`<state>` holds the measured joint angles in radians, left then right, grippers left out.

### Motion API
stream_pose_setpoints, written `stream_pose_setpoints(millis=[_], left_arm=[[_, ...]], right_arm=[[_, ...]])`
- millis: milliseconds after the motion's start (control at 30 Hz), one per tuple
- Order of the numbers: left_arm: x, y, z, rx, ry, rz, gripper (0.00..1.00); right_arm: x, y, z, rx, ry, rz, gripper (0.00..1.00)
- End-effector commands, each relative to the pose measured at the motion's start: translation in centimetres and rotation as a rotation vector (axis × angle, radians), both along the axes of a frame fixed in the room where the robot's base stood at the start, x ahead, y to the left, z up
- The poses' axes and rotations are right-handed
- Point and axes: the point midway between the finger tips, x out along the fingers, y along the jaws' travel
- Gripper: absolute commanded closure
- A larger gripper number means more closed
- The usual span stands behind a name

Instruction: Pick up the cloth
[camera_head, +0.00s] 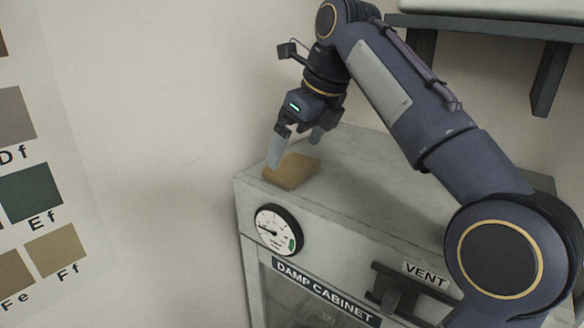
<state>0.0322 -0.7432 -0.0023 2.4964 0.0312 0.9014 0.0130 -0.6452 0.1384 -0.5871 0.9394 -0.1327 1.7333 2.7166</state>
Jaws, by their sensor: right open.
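My right gripper (296,150) points down just above the cloth. Its fingers are apart, one at the cloth's left edge and the other behind it to the right. I cannot tell whether a fingertip touches the cloth. My left gripper is not in view.
The grey damp cabinet (350,198) has a round dial (278,231) and a vent handle (398,288) on its front. A dark shelf (490,27) is on the wall at upper right. A colour chart (50,190) hangs at left. The cabinet top beside the cloth is clear.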

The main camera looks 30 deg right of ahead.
Motion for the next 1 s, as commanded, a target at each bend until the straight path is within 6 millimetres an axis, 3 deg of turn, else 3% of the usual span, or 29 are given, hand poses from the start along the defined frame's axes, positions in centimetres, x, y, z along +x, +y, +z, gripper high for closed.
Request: stream_pose_setpoints(millis=[233,500,767,1000], left_arm=[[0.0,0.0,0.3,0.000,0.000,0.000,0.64],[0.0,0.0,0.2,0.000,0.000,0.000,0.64],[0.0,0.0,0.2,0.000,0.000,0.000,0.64],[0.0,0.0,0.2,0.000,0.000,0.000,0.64]], right_arm=[[0.8,0.2,-3.2,0.001,0.002,0.002,0.00],[1.0,0.2,-3.6,0.000,-0.001,0.000,0.00],[1.0,0.2,-3.6,0.000,-0.001,0.000,0.31],[1.0,0.2,-3.6,0.000,-0.001,0.001,0.32]])
